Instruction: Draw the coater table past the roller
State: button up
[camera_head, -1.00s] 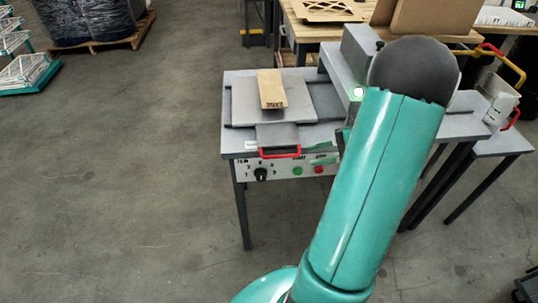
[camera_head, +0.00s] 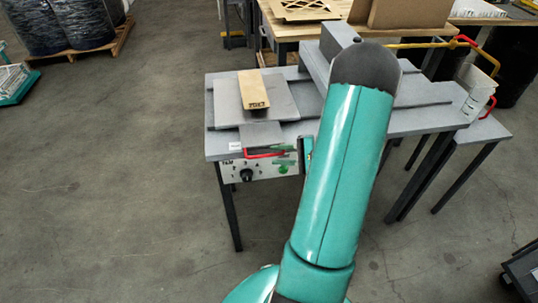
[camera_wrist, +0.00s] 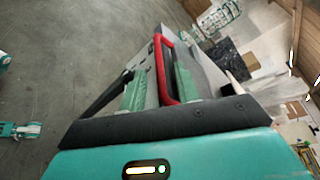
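The coater table (camera_head: 290,95) is a flat grey plate at the left of the grey bench, with a tan box (camera_head: 254,88) lying on it. A red handle (camera_head: 264,156) sits at its front edge, above the control panel. The grey roller housing (camera_head: 338,38) stands to its right; my arm partly covers it, and I cannot see the roller. My gripper (camera_head: 285,157) is at the handle's right end, mostly hidden by my arm. In the wrist view its green fingers (camera_wrist: 160,88) are apart, with the red handle (camera_wrist: 161,50) showing between them; contact cannot be told.
The panel has a black knob (camera_head: 246,175) and a green button (camera_head: 283,169). A white container (camera_head: 477,88) stands at the bench's right end. A wooden table (camera_head: 300,30) is behind. Open floor lies to the left and in front.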

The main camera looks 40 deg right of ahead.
aim_at(275, 155)
jog(key=shift+x, duration=1.85)
jog(key=shift+c, duration=0.4)
grip_shut()
jog(key=shift+s+d, duration=0.1)
jog(key=shift+d, duration=0.1)
